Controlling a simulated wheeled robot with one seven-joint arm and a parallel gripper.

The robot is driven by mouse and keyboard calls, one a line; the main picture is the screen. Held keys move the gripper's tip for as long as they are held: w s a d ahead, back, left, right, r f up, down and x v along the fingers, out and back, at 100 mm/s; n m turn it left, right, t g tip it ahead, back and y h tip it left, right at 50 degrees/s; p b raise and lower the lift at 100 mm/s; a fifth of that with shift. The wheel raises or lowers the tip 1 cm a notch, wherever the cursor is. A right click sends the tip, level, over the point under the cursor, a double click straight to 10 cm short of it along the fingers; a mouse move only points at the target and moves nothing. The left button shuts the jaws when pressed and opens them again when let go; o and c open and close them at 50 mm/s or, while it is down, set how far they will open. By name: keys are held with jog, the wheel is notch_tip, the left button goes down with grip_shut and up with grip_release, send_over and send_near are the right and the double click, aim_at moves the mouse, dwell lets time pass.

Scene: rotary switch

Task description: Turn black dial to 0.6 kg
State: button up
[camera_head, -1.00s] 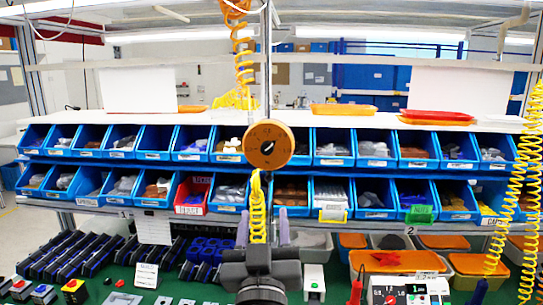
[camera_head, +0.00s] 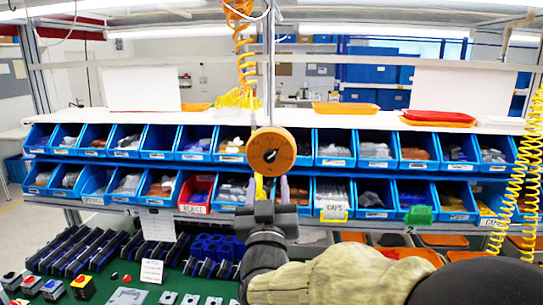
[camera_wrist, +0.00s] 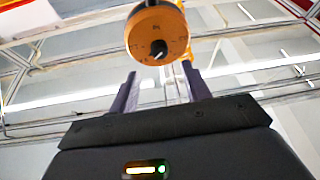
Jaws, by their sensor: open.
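The round orange dial plate (camera_head: 271,152) hangs in front of the blue bins, with a small black dial knob (camera_head: 270,156) at its middle. The wrist view shows the orange plate (camera_wrist: 158,33) at the top, with the black knob (camera_wrist: 158,49) facing me. Marks on the plate are too small to read. My gripper (camera_head: 272,187) is just below the plate in the head view, its fingers pointing up. In the wrist view my gripper (camera_wrist: 160,76) has its two purple-grey fingers apart, with nothing between them. The knob lies above the gap between the fingertips.
Two rows of blue bins (camera_head: 187,158) line the shelf behind the dial. A metal post (camera_head: 268,60) stands behind the plate. Coiled yellow hoses (camera_head: 500,200) hang at the right. Black racks (camera_head: 105,262) and small boxes cover the green table at the lower left.

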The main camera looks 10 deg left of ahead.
aim_at(269, 160)
jog(key=p+x, duration=0.2)
jog(key=x, duration=0.4)
jog(key=shift+r+p, duration=0.1)
jog(key=shift+p, duration=0.2)
jog(key=shift+w+a+r, duration=0.1)
jog(key=shift+w, duration=0.4)
jog(key=c, duration=1)
